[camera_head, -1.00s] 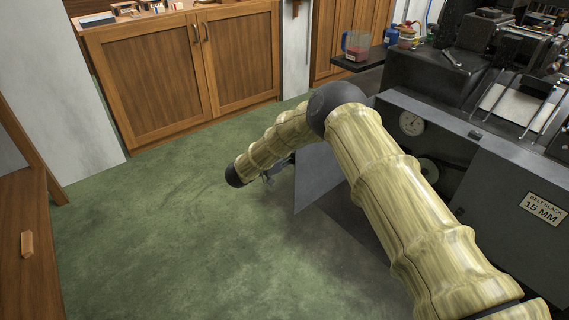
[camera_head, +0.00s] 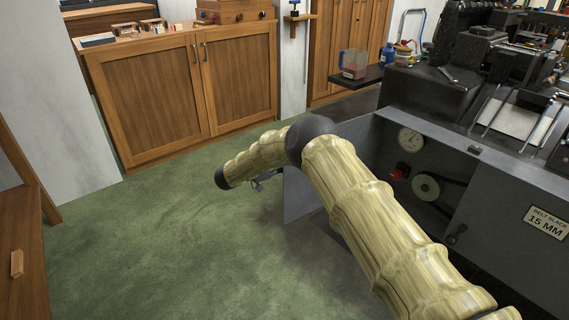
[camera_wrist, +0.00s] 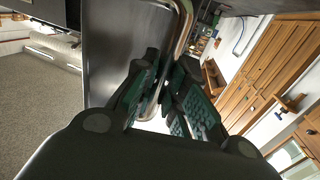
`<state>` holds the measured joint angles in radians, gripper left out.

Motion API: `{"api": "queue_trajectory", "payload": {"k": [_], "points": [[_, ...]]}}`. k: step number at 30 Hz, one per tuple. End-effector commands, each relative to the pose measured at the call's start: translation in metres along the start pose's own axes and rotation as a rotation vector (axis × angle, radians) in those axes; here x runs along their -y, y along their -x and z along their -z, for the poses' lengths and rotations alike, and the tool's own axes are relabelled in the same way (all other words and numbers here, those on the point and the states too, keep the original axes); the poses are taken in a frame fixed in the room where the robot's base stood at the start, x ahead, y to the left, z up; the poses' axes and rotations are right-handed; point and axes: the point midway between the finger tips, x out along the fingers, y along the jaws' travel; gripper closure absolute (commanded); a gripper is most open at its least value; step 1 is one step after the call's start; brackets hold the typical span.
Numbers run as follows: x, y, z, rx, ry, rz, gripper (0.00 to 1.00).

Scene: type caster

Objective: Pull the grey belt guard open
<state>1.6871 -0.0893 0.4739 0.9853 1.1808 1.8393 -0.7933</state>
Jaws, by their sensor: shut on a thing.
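The grey belt guard (camera_head: 297,192) stands swung out from the dark machine in the head view, partly hidden behind my arm. Its grey panel (camera_wrist: 108,60) fills the left middle of the wrist view. My gripper (camera_wrist: 164,103) is shut on a shiny metal bar handle (camera_wrist: 182,28) that runs along the panel's edge. In the head view my gripper (camera_head: 262,181) shows small at the guard's outer side, mostly hidden by the wrist. Behind the guard, the machine's opening shows a pulley (camera_head: 426,186), a red part (camera_head: 399,172) and a round dial (camera_head: 410,140).
The machine's front (camera_head: 505,205) carries a plate reading "BELT SLACK 15 MM" (camera_head: 546,221). A shelf with a jug (camera_head: 354,64) juts out above. Wooden cabinets (camera_head: 200,90) line the back, and a wooden piece (camera_head: 20,260) stands left. Green floor between is clear.

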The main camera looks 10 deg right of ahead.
Motion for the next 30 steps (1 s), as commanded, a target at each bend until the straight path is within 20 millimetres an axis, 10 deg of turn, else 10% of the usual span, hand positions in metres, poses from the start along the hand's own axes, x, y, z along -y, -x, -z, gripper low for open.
{"api": "queue_trajectory", "payload": {"k": [2,6,20,30], "points": [[0.000,-0.004,0.001,-0.003,-0.001,-0.004,1.00],[0.000,-0.003,0.001,-0.002,-0.001,-0.002,0.65],[0.002,0.011,0.000,-0.001,-0.001,0.003,0.65],[0.001,0.068,0.000,-0.001,-0.001,0.002,0.65]]}}
